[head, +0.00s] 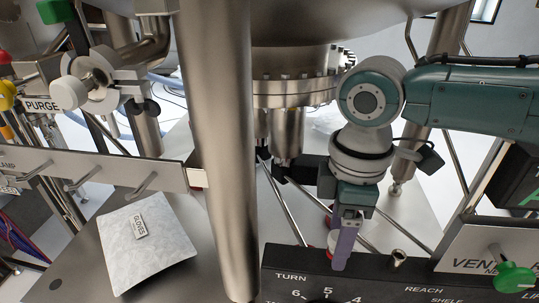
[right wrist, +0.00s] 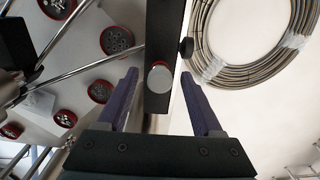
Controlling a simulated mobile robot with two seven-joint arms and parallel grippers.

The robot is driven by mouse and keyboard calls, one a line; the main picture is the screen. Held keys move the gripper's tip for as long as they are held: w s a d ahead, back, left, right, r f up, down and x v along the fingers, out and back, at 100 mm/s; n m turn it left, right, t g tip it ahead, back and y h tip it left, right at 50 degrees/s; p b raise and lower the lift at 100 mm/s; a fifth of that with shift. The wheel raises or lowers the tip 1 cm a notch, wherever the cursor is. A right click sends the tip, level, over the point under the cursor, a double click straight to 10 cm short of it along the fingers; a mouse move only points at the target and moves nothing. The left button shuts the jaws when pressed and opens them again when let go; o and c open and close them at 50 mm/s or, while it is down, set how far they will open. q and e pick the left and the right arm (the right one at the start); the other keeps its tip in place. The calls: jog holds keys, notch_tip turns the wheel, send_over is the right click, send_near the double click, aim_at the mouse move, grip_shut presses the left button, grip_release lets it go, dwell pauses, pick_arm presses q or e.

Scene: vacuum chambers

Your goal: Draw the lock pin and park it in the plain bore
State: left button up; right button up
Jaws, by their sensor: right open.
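My right gripper (head: 342,250), with purple fingers, points down over the top edge of the black panel (head: 300,260) marked TURN. In the right wrist view the gripper (right wrist: 160,100) is open, one finger on each side of a black bar. A pale round head (right wrist: 159,78) on that bar lies between the fingers, not visibly touched; it looks like the lock pin seen end-on. My left gripper is not in view.
A thick steel column (head: 218,150) stands left of the gripper. A flanged chamber (head: 295,92) hangs behind it. A green knob (head: 514,277) is at right. A gloves packet (head: 145,245) lies at left. The right wrist view shows a coiled hose (right wrist: 245,40).

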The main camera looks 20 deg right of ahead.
grip_shut()
dwell(0.4)
dwell(1.0)
jog(key=shift+r+p, duration=3)
jog(key=shift+p, duration=0.3)
